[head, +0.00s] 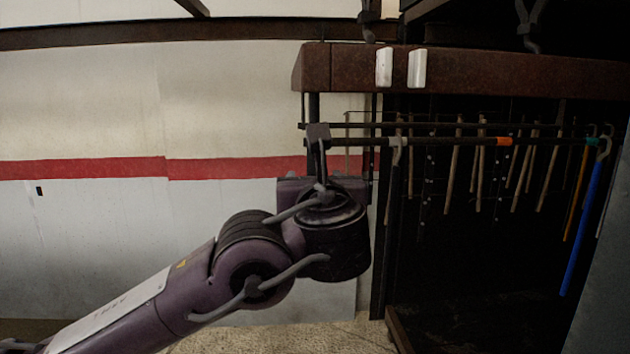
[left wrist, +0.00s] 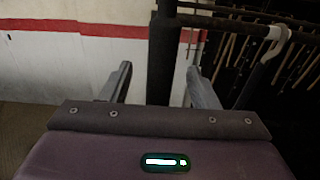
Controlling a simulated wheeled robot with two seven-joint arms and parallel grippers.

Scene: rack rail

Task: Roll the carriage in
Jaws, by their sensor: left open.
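My left gripper (head: 318,150) is raised at the left end of the rack, with its fingers pointing up. It is open, and in the left wrist view (left wrist: 160,72) a dark vertical post (left wrist: 163,45) shows between the two spread fingers. I cannot tell whether the post touches them. A dark rail (head: 440,141) with an orange band runs right from there. A pale hook (head: 397,145) sits on the rail with a dark rod hanging from it; the hook also shows in the left wrist view (left wrist: 277,38). I cannot tell which part is the carriage. My right gripper is out of view.
A rusty beam (head: 480,72) crosses above the rail. Several wooden-coloured rods (head: 450,165) hang behind it, and a blue rod (head: 583,220) hangs at the right end. A white wall with a red stripe (head: 80,168) is at the left, with free room before it.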

